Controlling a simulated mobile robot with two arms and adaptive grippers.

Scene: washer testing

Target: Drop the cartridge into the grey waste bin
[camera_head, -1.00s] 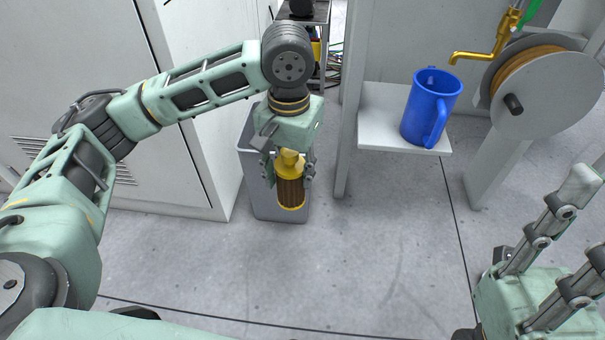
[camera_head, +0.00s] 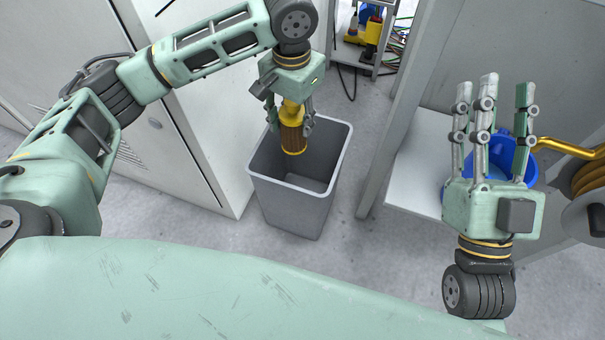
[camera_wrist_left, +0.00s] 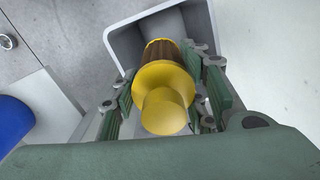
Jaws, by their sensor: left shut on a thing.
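The cartridge (camera_head: 292,130) is yellow with a brown ribbed body. My left gripper (camera_head: 293,122) is shut on its upper part and holds it pointing down over the mouth of the grey waste bin (camera_head: 297,205). In the left wrist view the cartridge (camera_wrist_left: 164,90) sits between the fingers, with the bin (camera_wrist_left: 122,42) beyond it. I cannot tell how far its lower end is from the bin's rim. The part of the bin I can see inside looks empty. My right gripper (camera_head: 497,110) is at the right, fingers spread upward, open and empty.
A white cabinet (camera_head: 185,130) stands left of the bin. A cart (camera_head: 360,50) stands behind.

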